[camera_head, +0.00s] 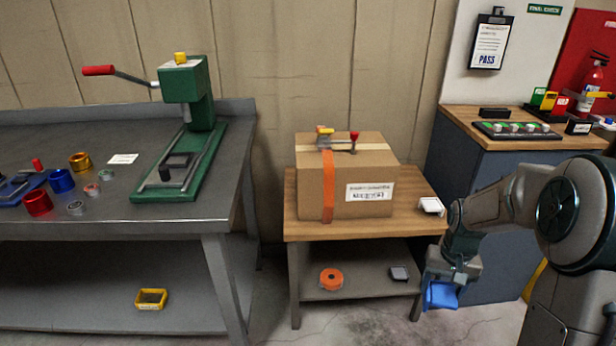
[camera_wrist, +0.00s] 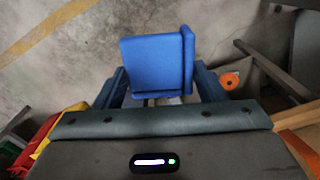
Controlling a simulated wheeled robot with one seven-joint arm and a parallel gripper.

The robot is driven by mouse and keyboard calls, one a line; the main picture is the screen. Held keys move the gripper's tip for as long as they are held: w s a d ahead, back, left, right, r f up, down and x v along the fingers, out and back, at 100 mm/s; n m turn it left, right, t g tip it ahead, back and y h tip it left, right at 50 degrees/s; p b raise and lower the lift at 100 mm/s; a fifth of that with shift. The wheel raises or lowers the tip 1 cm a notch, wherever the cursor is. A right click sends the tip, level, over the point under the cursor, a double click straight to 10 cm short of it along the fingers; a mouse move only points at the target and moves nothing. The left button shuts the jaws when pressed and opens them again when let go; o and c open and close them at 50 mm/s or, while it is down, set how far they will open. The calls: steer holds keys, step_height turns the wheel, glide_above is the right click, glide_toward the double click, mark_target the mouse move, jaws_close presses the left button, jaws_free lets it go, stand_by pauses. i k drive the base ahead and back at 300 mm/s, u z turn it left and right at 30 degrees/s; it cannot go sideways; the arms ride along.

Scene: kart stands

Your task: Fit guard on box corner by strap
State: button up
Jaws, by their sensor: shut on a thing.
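The cardboard box (camera_head: 345,190) stands upright on a small wooden-topped stand. An orange strap (camera_head: 328,190) runs down its front face, left of a white label. A strap tool (camera_head: 338,141) with yellow and red parts sits on top of the box. My gripper (camera_head: 441,283) is shut on a blue angled guard (camera_head: 442,296), low and to the right of the stand, apart from the box. In the wrist view the guard (camera_wrist: 157,64) sits between the two fingers over the floor, its bent edge to the right.
The stand's wooden top (camera_head: 300,232) holds a small white item (camera_head: 431,206) near its right edge. A grey workbench (camera_head: 120,222) stands left, a blue-grey cabinet (camera_head: 500,190) right.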

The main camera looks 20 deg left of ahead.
mark_target(303, 172)
steer(key=z, duration=1.3)
steer(key=i, duration=1.7)
steer(key=u, duration=3.65)
steer(key=i, duration=0.15)
